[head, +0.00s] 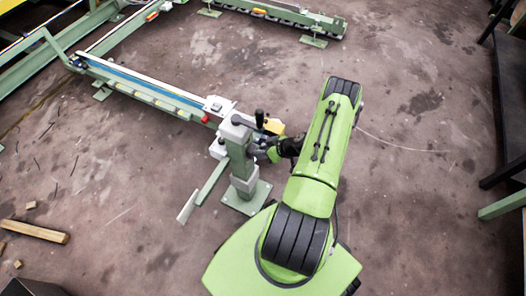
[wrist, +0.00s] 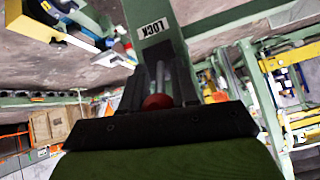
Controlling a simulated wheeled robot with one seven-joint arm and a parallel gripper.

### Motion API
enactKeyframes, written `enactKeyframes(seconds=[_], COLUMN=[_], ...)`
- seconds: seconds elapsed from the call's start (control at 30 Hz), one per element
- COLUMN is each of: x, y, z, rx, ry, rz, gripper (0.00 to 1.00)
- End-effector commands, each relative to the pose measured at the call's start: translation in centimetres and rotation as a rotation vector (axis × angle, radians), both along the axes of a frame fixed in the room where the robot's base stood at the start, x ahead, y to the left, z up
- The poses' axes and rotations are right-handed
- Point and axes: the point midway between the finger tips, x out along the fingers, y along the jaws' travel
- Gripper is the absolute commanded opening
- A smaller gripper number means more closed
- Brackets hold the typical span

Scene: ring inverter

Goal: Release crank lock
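A green post (head: 240,160) stands on a square base plate in the head view, with a grey-white block and a black-knobbed crank handle (head: 259,117) at its top. In the wrist view, the post carries a white label reading LOCK (wrist: 152,28). Below the label is a red ball knob (wrist: 157,102) beside a thin grey rod. My gripper (head: 264,150) is at the right side of the post, partly hidden by my arm. In the wrist view, dark finger parts flank the knob, and a dark bar covers its lower side. Whether they grip it is unclear.
A long green rail frame with a blue strip (head: 150,82) runs from the post to the upper left. Wood pieces (head: 34,231) lie at lower left. The floor right of my arm is mostly clear.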

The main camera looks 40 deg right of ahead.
Motion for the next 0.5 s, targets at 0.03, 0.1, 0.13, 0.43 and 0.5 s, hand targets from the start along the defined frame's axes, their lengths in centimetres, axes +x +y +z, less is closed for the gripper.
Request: enactKeyframes(seconds=[0.03, 0.1, 0.13, 0.43, 0.5], x=[0.00, -0.02, -0.02, -0.01, -0.10], y=[-0.01, -0.02, -0.02, -0.01, -0.06], z=[0.01, 0.01, 0.01, 0.29, 0.42], rx=[0.000, 0.000, 0.000, -0.012, -0.022], ry=[0.000, 0.000, 0.000, 0.029, 0.055], rz=[0.000, 0.000, 0.000, 0.003, 0.001], gripper=[0.15, 0.04, 0.00, 0.00, 0.00])
